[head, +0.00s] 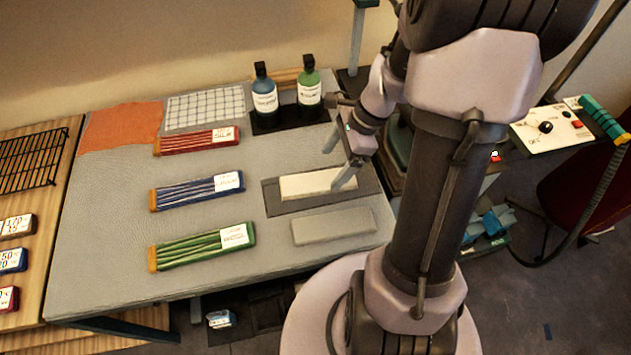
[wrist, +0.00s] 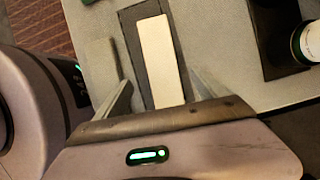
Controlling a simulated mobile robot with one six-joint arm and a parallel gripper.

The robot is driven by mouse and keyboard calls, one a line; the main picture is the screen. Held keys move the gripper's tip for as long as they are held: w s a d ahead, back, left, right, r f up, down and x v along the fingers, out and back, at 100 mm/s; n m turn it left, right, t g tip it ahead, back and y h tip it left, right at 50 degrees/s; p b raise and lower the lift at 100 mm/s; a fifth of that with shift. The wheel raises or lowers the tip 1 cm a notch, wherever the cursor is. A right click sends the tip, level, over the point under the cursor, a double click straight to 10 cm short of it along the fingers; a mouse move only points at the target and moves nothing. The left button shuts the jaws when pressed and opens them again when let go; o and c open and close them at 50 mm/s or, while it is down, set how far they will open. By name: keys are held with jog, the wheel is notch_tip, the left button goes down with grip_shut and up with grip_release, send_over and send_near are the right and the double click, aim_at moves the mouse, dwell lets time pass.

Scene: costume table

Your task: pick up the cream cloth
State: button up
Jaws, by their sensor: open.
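The cream cloth (head: 312,184) looks like a flat, narrow pale block lying on a dark grey mat (head: 275,205) at the right side of the table. In the wrist view the cream cloth (wrist: 160,58) runs away from me between my two fingers. My gripper (head: 348,172) is open at the right end of the cloth in the head view. In the wrist view my gripper (wrist: 160,82) has one finger on each side of the cloth's line. It appears empty; I cannot tell its exact height above the cloth.
A grey block (head: 333,225) lies just in front of the mat. Blue (head: 265,97) and green (head: 309,92) bottles stand behind on a black tray. Red (head: 195,141), blue (head: 196,191) and green (head: 201,246) bundles lie left, with orange (head: 120,127) and checked (head: 205,107) cloths behind.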

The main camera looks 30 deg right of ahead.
aim_at(320, 180)
jog(key=b+x, duration=0.3)
jog(key=x, duration=0.3)
jog(key=shift+w+f, duration=0.2)
jog(key=shift+f, duration=0.05)
jog(key=shift+r, duration=0.1)
jog(key=c, duration=1.4)
